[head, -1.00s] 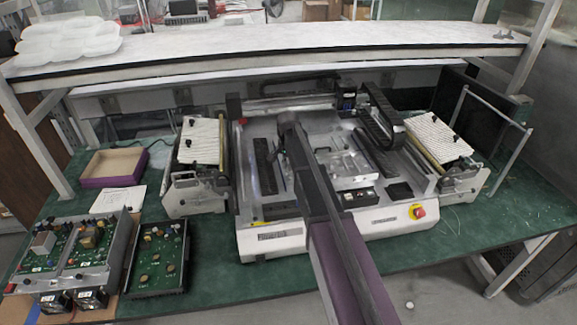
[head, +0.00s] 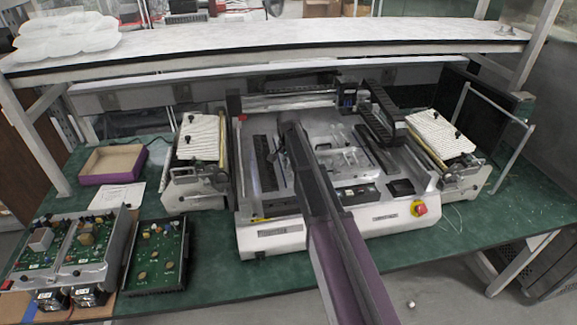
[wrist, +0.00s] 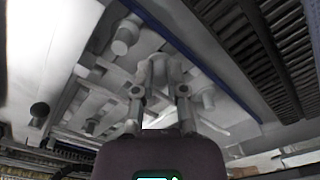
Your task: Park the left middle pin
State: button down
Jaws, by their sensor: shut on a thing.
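My gripper (wrist: 159,92) shows in the wrist view with its two fingers close around a pale grey, rounded piece (wrist: 158,70), which looks like a pin. Its lower end is hidden between the fingers and behind the gripper body. Another grey peg (wrist: 126,36) stands up and to the left in that view, and a dark round knob (wrist: 39,110) is at the far left. In the head view my arm reaches over the open bed of the white machine (head: 272,238); the fingers and the held piece cannot be made out there. Which pin is the left middle one cannot be told.
Left and right feeders (head: 200,150) (head: 440,133) flank the machine. A red knob (head: 419,208) is at its front right. A shelf (head: 270,52) spans above it. Circuit boards (head: 158,255) and an open purple-edged box (head: 112,163) lie on the green bench at left.

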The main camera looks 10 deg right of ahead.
dwell(0.9)
jog(key=c, duration=0.6)
grip_release()
jog(key=c, duration=0.4)
jog(key=shift+o, duration=0.2)
jog(key=shift+r+p, duration=3.45)
jog(key=shift+p, duration=0.05)
jog(key=s+n, duration=0.9)
jog(key=s, duration=2)
jog(key=shift+d, duration=0.1)
